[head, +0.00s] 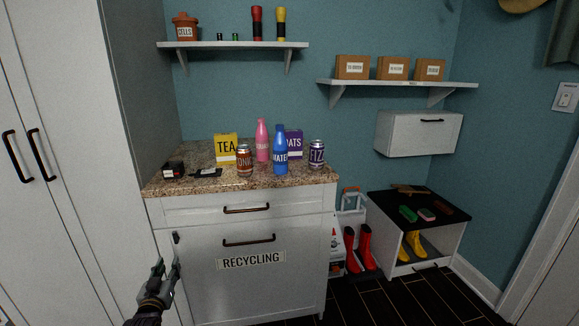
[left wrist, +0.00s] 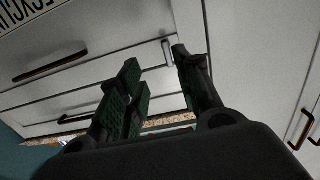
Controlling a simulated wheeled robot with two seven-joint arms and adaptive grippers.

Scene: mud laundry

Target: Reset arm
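My left gripper (head: 167,265) is at the lower left of the head view, in front of the left side of the white recycling cabinet (head: 245,285). Its two fingers point up and stand apart with nothing seen between them. In the left wrist view the dark ribbed fingers of the left gripper (left wrist: 158,60) are also spread, with cabinet fronts behind them. It holds nothing that I can see. My right gripper is not in view.
The granite counter (head: 190,186) carries a tea box, cans, bottles and small dark items. Tall white cupboards (head: 60,230) stand at the left. A low bench (head: 440,208) and red boots (head: 359,249) are at the right. Dark floor (head: 385,295) lies clear in front of them.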

